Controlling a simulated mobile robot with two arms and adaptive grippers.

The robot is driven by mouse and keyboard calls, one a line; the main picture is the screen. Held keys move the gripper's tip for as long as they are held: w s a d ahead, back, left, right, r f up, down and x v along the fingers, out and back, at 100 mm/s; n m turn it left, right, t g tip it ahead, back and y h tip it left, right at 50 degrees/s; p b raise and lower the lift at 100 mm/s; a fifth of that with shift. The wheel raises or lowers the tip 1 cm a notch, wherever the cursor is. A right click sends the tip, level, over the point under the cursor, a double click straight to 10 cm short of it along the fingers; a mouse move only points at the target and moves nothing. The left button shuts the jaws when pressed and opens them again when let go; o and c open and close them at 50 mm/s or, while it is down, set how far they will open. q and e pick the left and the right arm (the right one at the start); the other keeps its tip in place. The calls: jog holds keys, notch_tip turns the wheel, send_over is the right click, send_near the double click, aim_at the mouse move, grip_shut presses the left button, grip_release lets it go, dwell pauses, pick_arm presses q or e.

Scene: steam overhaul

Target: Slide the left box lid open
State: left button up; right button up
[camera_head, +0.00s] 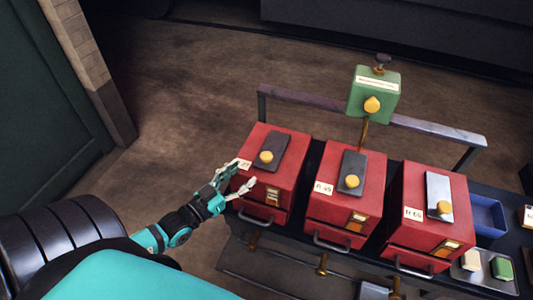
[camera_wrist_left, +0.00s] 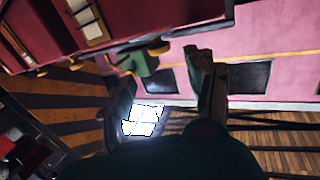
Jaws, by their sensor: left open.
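Three red boxes stand in a row on a dark bench in the head view. The left box (camera_head: 289,180) has a dark sliding lid (camera_head: 275,146) on top with a yellow knob (camera_head: 266,157), and the lid covers the middle of the top. My left gripper (camera_head: 238,178) is open and empty beside the left box's left side, near its white label, and apart from the knob. In the left wrist view the open fingers (camera_wrist_left: 165,80) show with nothing between them, and a red box (camera_wrist_left: 130,15) fills the upper left. My right gripper is not in view.
The middle box (camera_head: 345,195) and right box (camera_head: 424,215) carry similar lids and knobs. A green box (camera_head: 374,95) stands on a post behind, by a metal rail (camera_head: 438,129). A blue tray (camera_head: 486,215) lies at the right. Open floor lies behind and left of the bench.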

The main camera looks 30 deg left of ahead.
aim_at(262, 159)
pick_arm(q)
jog(key=w, duration=0.3)
jog(key=w+d, duration=0.1)
jog(key=w, duration=0.3)
jog(key=w+p, duration=0.1)
jog(key=w, duration=0.2)
jog(key=shift+w+d, duration=0.3)
